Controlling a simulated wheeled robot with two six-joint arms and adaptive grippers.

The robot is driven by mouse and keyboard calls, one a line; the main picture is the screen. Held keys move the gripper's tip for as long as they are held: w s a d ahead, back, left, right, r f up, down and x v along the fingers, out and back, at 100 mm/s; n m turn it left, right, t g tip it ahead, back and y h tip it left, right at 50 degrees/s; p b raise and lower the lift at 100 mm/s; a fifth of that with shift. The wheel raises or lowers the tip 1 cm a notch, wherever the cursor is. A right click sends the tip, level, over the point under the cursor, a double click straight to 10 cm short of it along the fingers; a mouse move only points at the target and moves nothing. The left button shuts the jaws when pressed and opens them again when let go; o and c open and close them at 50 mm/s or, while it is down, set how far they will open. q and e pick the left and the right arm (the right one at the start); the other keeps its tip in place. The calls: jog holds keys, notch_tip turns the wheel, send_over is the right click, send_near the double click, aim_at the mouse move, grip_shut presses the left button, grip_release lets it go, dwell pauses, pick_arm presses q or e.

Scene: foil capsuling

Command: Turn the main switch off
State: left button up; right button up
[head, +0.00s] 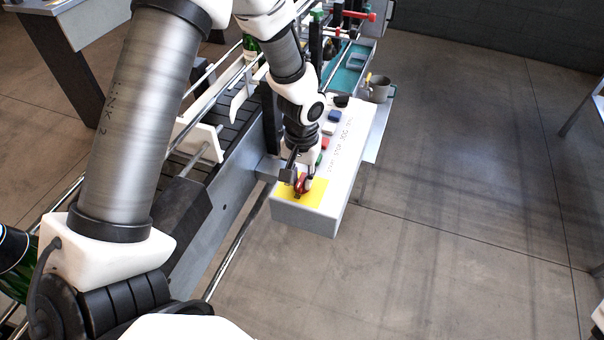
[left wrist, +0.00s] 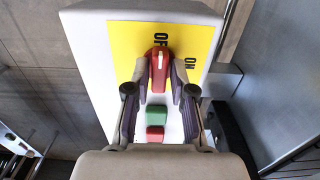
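The main switch is a red knob (left wrist: 158,70) with a white pointer line, on a yellow plate (left wrist: 126,42) marked OFF and ON. In the left wrist view the line points up toward OFF, and ON is to its right. In the head view the knob (head: 304,184) shows at the near end of the white control box (head: 308,217). My left gripper (left wrist: 159,74) is around the knob, one finger on each side, and looks shut on it; the contact faces are hard to see. My right gripper is not in view.
Behind the knob on the box are a green button (left wrist: 155,115), a red button (left wrist: 155,134) and a blue button (head: 334,116). A conveyor (head: 228,130) runs along the box's left side. A grey mug (head: 379,89) stands beyond.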

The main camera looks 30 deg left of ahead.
aim_at(302, 179)
pick_arm(q)
jog(key=shift+o, duration=0.4)
jog(key=shift+w+r, duration=0.15)
jog(key=shift+r, duration=0.35)
notch_tip(302, 179, up, 11)
